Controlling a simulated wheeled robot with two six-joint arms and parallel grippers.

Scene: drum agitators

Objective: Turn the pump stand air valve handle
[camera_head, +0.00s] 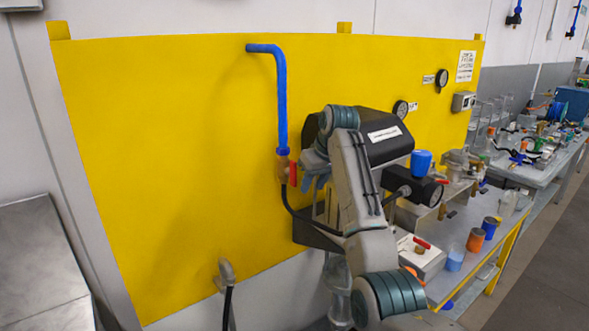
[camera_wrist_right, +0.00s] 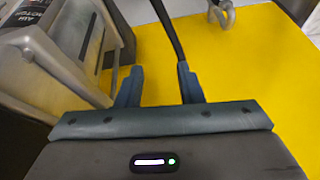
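The air valve (camera_head: 283,166) is a brass body at the lower end of a blue pipe (camera_head: 282,100) on a yellow panel. Its red handle (camera_head: 292,174) hangs roughly upright beside the brass body. My right gripper (camera_head: 309,184) is just right of the red handle in the head view; whether it touches the handle I cannot tell. In the right wrist view my right gripper (camera_wrist_right: 158,76) has its fingers apart with only yellow panel between them. The handle does not show in that view. My left gripper is not in view.
A black hose (camera_wrist_right: 170,32) runs down to the right fingertip in the wrist view. A dark-topped pump stand unit (camera_head: 385,150) stands behind my right arm. A pipe elbow (camera_head: 225,272) sits low on the panel (camera_head: 160,150). A cluttered bench is at the right.

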